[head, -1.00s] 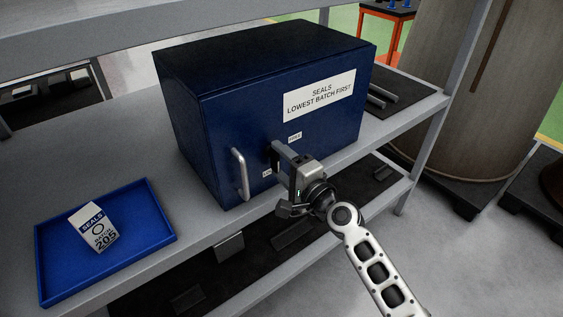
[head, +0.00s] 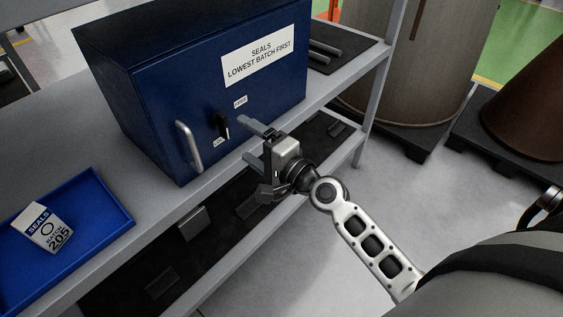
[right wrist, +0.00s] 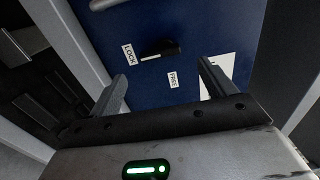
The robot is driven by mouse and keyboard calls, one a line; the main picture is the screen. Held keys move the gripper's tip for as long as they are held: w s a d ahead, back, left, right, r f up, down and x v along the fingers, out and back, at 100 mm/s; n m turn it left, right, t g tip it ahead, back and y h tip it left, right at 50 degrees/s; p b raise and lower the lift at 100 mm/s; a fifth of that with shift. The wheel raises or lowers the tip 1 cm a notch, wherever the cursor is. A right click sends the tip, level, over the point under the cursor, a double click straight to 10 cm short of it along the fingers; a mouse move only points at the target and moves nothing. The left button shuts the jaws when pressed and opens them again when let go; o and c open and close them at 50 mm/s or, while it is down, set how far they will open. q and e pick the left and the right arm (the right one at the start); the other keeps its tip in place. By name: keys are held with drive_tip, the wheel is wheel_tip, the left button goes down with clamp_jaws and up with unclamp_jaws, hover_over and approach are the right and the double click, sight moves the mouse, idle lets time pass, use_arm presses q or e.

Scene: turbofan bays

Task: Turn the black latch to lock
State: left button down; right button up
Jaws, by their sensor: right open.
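The black latch (head: 221,124) is on the front of the dark blue cabinet (head: 160,95), right of the silver handle (head: 188,146). A FREE label (head: 240,101) is above it and a LOCK label (head: 218,142) below. My right gripper (head: 246,138) is open and empty, in front of the door and right of the latch, apart from it. In the right wrist view the latch (right wrist: 160,47) lies beyond the open fingers, between the LOCK label (right wrist: 128,54) and FREE label (right wrist: 173,80). My left gripper is not in view.
A blue tray (head: 112,213) with a SEALS batch 205 box (head: 48,228) is at the left of the shelf. Grey bars (head: 328,50) lie on a dark mat right of the cabinet. A shelf post (head: 378,95) stands at the right. A lower shelf runs beneath.

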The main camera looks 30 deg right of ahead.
drive_tip(key=b+v, duration=0.2)
drive_tip(key=v, duration=0.7)
drive_tip(key=shift+s, duration=0.2)
drive_tip(key=s+a+f+n+g+h, duration=0.1)
drive_tip(key=s+a+f+n+g, duration=0.2)
drive_tip(key=f+n, duration=0.5)
drive_tip(key=s+a+f+n+g+h, duration=0.2)
drive_tip(key=s+a+f+n+g, duration=0.1)
drive_tip(key=s+f+n, duration=0.3)
wheel_tip(320, 180, down, 4)
drive_tip(key=n, duration=0.2)
drive_tip(key=shift+s+a+n, duration=0.2)
drive_tip(key=shift+s+n, duration=0.1)
drive_tip(key=shift+r, duration=0.15)
